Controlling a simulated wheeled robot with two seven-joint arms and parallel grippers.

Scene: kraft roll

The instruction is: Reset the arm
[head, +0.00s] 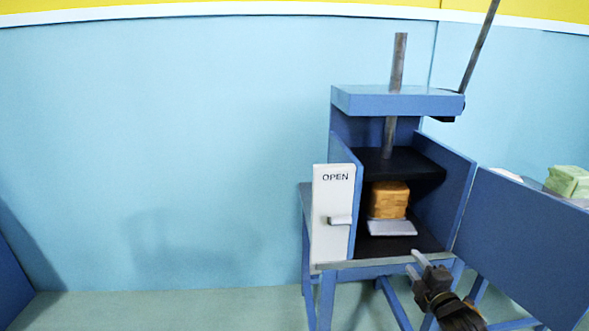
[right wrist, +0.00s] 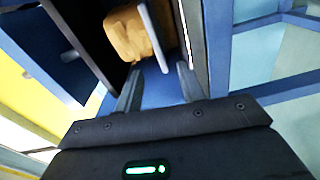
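My right gripper (head: 417,261) is in front of the blue press, just below its front edge at the lower right. Its two pale fingers are apart with nothing between them. In the right wrist view the fingers (right wrist: 160,83) are also spread and empty, pointing toward the press. My left gripper is in neither view.
The blue press (head: 398,101) has a vertical rod and a long lever (head: 480,47). The left floor is clear.

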